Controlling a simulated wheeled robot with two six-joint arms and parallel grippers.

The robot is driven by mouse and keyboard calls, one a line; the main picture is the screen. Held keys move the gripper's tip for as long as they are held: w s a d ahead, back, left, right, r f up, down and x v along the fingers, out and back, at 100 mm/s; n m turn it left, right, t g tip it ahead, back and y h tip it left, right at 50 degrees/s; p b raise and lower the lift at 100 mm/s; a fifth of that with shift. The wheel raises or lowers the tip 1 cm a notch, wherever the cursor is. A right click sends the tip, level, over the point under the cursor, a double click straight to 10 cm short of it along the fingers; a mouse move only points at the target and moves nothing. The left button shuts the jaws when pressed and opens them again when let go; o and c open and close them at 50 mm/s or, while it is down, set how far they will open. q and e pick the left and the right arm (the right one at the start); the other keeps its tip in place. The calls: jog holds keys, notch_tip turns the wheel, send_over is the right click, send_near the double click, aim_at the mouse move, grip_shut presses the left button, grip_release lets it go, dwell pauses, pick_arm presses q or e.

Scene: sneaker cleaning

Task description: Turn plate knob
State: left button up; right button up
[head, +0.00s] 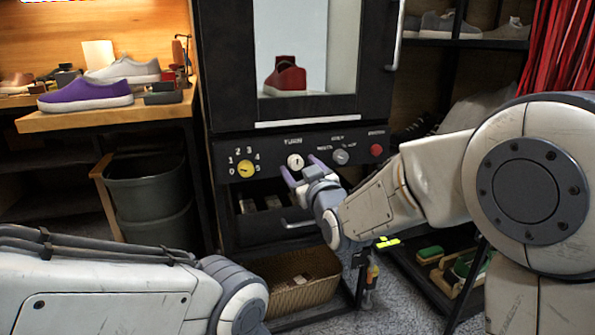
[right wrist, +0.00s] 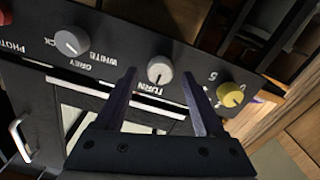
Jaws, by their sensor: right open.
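The plate knob is the white knob (head: 295,161) under the word TURN on the black control panel (head: 222,165). In the right wrist view the white knob (right wrist: 159,70) shows between my two fingertips, with its pointer mark visible. My right gripper (head: 301,168) is open just in front of the panel, its purple fingers pointing at the knob. In the right wrist view the open gripper (right wrist: 159,76) has one finger on each side of the knob. I cannot tell if they touch it. My left arm shows at lower left, but its gripper is out of view.
A yellow dial (head: 246,169) sits left of the knob, and a grey knob (head: 340,157) and red button (head: 376,150) sit right. Above is a cabinet window with a red shoe (head: 286,77). A drawer handle (head: 297,224) and a wicker basket (head: 302,287) are below.

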jog(key=shift+x, duration=1)
grip_shut()
jog(key=shift+n, duration=0.3)
